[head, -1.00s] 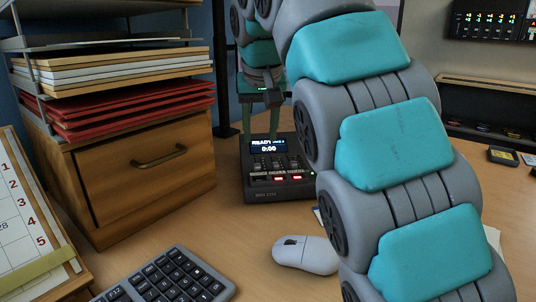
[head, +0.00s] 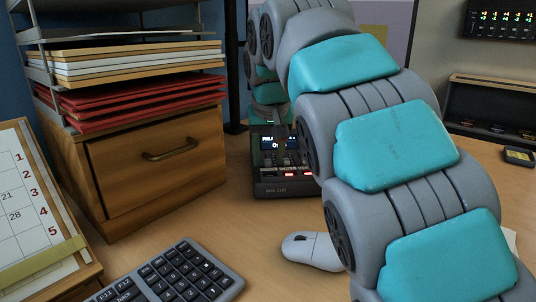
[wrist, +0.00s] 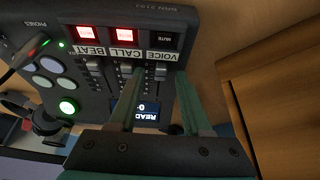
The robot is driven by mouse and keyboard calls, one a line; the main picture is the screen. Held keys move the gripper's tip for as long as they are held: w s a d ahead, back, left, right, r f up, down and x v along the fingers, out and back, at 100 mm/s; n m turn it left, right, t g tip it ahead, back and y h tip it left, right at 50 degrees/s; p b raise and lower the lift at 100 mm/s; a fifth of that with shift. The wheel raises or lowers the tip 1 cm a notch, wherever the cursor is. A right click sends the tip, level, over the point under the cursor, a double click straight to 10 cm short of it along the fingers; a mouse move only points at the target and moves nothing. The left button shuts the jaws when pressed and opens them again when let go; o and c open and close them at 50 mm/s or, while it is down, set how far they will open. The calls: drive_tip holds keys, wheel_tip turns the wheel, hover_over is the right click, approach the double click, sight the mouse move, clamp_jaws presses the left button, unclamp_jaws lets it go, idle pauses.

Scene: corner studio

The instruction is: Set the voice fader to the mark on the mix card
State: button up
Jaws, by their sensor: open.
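The mixer (head: 262,188) stands on the desk and appears upside down in the wrist view (wrist: 178,12). The VOICE fader (wrist: 161,74) has a light cap under the unlit VOICE mute button (wrist: 165,39). My gripper (wrist: 160,80) is open over the faders. In the picture, its left finger overlaps the CALL fader (wrist: 126,70) and its right finger is just right of the VOICE fader, which shows between them. I cannot tell whether either finger touches. The display (wrist: 146,112) is partly hidden by my gripper. I cannot make out a mix card.
The BEAT fader (wrist: 94,65) is further left. A wooden drawer unit (head: 150,170) with a paper tray stands left of the mixer. A mouse (head: 312,250) and keypad (head: 180,275) lie in front. A flip calendar (head: 30,210) stands at the left edge.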

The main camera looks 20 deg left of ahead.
clamp_jaws()
idle(0.3)
idle(1.1)
